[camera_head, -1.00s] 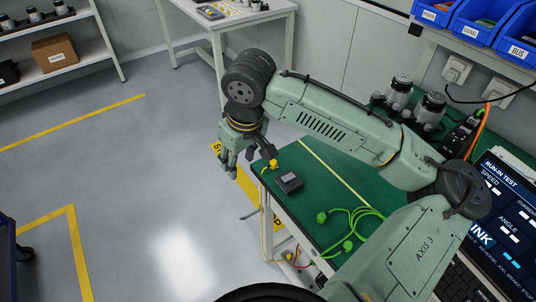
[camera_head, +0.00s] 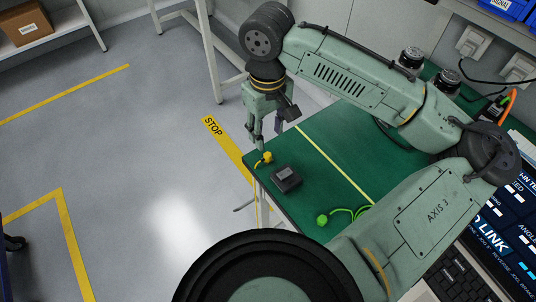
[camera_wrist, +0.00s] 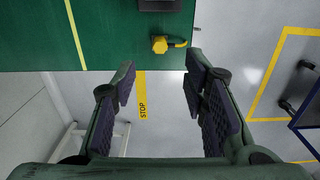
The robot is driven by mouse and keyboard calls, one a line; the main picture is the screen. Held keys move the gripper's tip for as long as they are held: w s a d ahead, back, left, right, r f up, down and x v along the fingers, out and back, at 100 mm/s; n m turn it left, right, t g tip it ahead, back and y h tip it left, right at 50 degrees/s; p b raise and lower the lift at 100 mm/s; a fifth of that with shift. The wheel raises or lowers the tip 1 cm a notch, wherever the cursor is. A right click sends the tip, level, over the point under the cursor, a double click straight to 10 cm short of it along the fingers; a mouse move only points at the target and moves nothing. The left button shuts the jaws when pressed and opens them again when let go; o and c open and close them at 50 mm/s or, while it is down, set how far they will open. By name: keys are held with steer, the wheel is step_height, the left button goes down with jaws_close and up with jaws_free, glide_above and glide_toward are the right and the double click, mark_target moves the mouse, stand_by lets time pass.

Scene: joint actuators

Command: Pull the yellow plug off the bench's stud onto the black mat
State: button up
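The small yellow plug (camera_head: 266,157) is at the left edge of the green bench top (camera_head: 330,140). It also shows in the wrist view (camera_wrist: 160,44), near the bench edge, with a short yellow and grey part reaching to the right. The stud cannot be made out clearly. My gripper (camera_head: 267,135) hangs by the bench edge close to the plug. In the wrist view, my gripper (camera_wrist: 160,72) is open and empty, its dark padded fingers wide apart, with the plug beyond the tips. No black mat can be made out for certain.
A black box (camera_head: 286,179) with a grey top sits on the bench beside the plug. A green connector (camera_head: 322,220) and cable lie farther along the bench. A laptop (camera_head: 505,220) is at the right. Open floor lies left of the bench.

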mark_target(268, 154)
step_height(268, 154, down, 9)
steer(key=b, duration=0.6)
steer(key=shift+r, duration=0.2)
steer(key=shift+p, duration=0.35)
stand_by(0.7)
jaws_close()
stand_by(0.6)
stand_by(0.4)
steer(key=shift+r+p, duration=2.95)
steer(key=shift+r, duration=0.1)
steer(key=shift+f, duration=0.1)
